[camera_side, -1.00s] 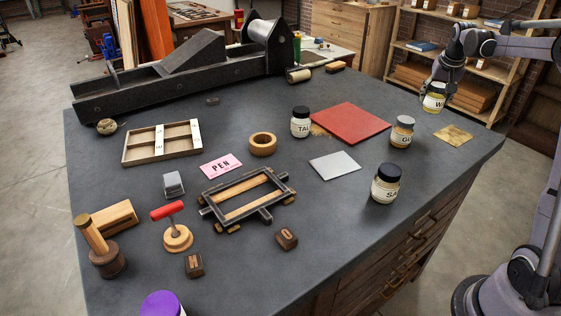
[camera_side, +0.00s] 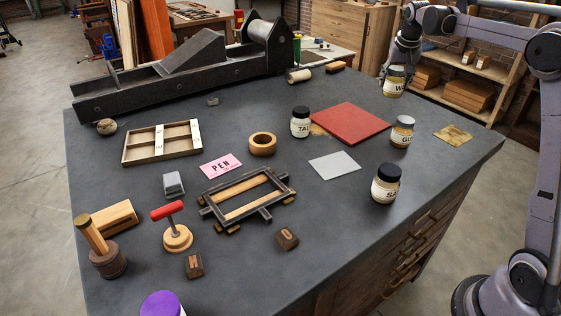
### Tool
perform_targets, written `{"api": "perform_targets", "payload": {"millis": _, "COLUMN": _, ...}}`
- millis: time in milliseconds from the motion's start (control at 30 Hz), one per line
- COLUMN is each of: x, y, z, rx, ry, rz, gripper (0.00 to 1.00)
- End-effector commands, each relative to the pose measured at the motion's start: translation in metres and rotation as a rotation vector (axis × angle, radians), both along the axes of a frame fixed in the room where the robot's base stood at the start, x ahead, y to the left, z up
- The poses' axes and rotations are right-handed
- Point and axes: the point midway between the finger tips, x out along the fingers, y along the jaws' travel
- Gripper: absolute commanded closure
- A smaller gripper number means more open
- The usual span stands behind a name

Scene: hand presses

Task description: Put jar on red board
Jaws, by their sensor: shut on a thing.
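My gripper (camera_side: 398,68) is at the upper right, shut on a small glass jar (camera_side: 394,82) whose white label starts with "W". The jar hangs upright in the air, above and behind the right side of the red board as seen in the picture. The red board (camera_side: 348,123) lies flat on the dark bench top, with nothing on it. The gripper's fingers hide the top of the jar.
Near the board stand jars labelled "TAL" (camera_side: 300,122), "GL" (camera_side: 402,132) and "SA" (camera_side: 386,184). A grey plate (camera_side: 334,165) and a yellowish sheet (camera_side: 453,136) lie nearby. A black press (camera_side: 185,70) fills the back left.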

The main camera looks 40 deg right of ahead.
Motion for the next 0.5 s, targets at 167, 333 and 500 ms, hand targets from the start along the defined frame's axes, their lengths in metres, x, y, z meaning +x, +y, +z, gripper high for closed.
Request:
{"api": "perform_targets", "payload": {"millis": 167, "x": 0.022, "y": 0.018, "z": -0.014, "rx": 0.0, "ry": 0.0, "rz": 0.007, "gripper": 0.84}}
{"api": "perform_targets", "payload": {"millis": 333, "x": 0.048, "y": 0.038, "z": -0.034, "rx": -0.001, "ry": 0.0, "rz": 0.006, "gripper": 0.84}}
{"api": "perform_targets", "payload": {"millis": 500, "x": 0.074, "y": 0.058, "z": -0.054, "rx": 0.0, "ry": -0.001, "rz": 0.007, "gripper": 0.84}}
